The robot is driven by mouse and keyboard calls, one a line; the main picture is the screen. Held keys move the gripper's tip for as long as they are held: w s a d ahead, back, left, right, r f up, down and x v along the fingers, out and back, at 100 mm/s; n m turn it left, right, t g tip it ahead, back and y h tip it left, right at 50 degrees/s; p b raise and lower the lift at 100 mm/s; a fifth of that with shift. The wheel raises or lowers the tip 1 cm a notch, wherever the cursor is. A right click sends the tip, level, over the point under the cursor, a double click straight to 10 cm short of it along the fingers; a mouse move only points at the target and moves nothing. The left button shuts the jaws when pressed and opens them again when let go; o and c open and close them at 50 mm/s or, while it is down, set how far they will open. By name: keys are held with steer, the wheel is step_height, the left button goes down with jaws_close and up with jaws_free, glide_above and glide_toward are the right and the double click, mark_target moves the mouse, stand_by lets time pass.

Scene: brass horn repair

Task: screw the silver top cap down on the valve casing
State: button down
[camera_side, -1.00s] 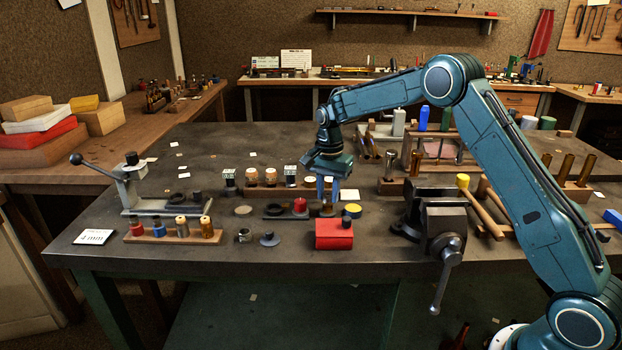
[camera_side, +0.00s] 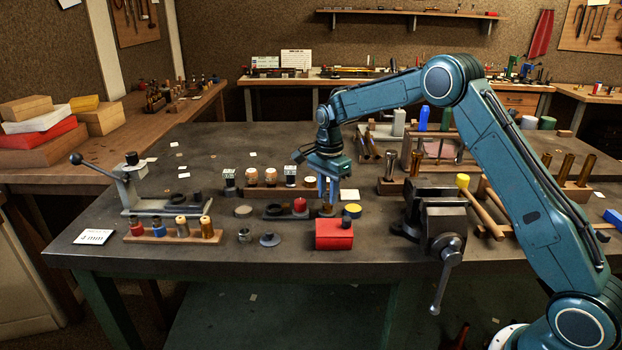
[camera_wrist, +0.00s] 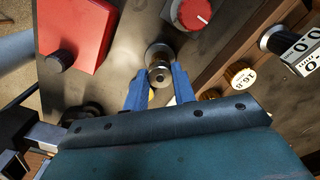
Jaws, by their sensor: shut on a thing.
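My gripper (camera_side: 328,192) points down over the bench in the side view. Its blue fingers are shut on a small round metal piece, which I take to be the silver top cap (camera_wrist: 159,75); it shows between the fingertips in the wrist view, with a dark spot at its centre. The valve casing (camera_side: 327,210) shows as a short brownish upright piece right under the fingers in the side view. In the wrist view a paler round metal rim (camera_wrist: 158,50) shows just beyond the held piece. The contact between cap and casing is too small to make out.
A red block (camera_side: 334,234) with a dark knob stands close in front of my gripper. A red-topped piece (camera_side: 300,205) stands just left. A bench vise (camera_side: 437,215) is at the right, and a wooden rack (camera_side: 290,188) of parts lies behind.

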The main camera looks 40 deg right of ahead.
steer(key=shift+m, duration=0.6)
steer(key=c, duration=0.9)
jaws_free()
steer(key=shift+n, duration=2.1)
